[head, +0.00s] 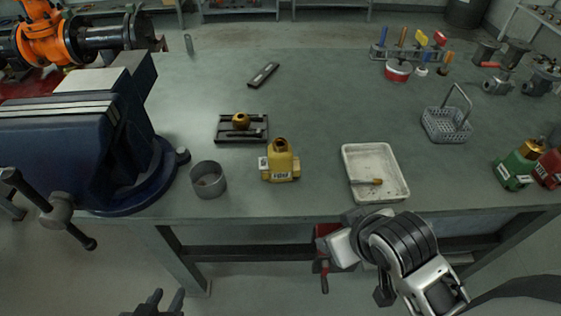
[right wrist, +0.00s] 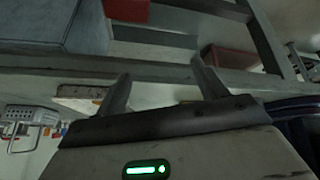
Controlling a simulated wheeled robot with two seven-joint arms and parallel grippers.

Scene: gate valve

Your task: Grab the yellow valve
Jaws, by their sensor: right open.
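The yellow valve (head: 281,166) stands upright near the front edge of the workbench (head: 310,120) in the head view. It has a brass-coloured opening on top and a white label on its front. My left gripper (head: 163,300) shows at the bottom of the head view, its two dark fingers apart and empty, below and left of the valve. My right arm is in front of the bench edge, right of the valve. In the right wrist view my right gripper (right wrist: 160,72) has its fingers spread with nothing between them. The valve is not recognisable in that view.
A grey cup (head: 208,180) stands left of the valve, a black tray (head: 228,138) with a brass part behind it. A white tray (head: 362,160) lies to the right. A blue vise (head: 90,140) fills the left side. A wire basket (head: 446,126) stands farther right.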

